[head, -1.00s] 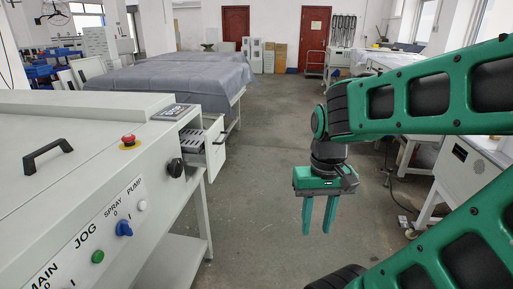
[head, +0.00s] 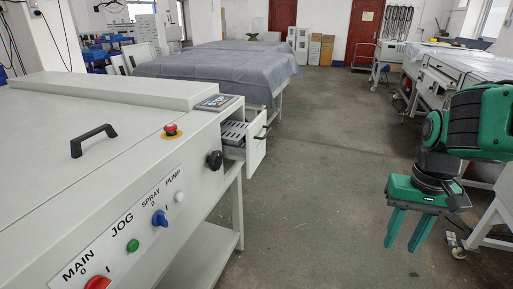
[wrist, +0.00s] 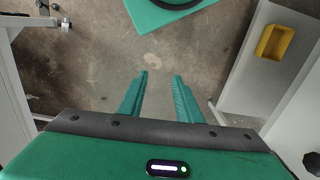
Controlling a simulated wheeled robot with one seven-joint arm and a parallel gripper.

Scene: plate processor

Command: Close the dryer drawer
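The dryer drawer (head: 256,146) is pulled out from the right end of the white plate processor (head: 120,150). Its front panel stands apart from the machine body, with a dark handle on its outer face. Slotted dark parts show inside the open drawer. My gripper (head: 404,245) hangs pointing down over the floor, well to the right of the drawer and not touching it. Its two green fingers are apart with nothing between them. The wrist view shows the same open fingers (wrist: 161,78) above bare floor.
A black knob (head: 214,160) and a red emergency button (head: 170,130) are on the processor near the drawer. Cloth-covered tables (head: 215,70) stand behind. White equipment (head: 440,75) stands at the right. The floor between (head: 320,150) is clear. A yellow tray (wrist: 274,42) shows in the wrist view.

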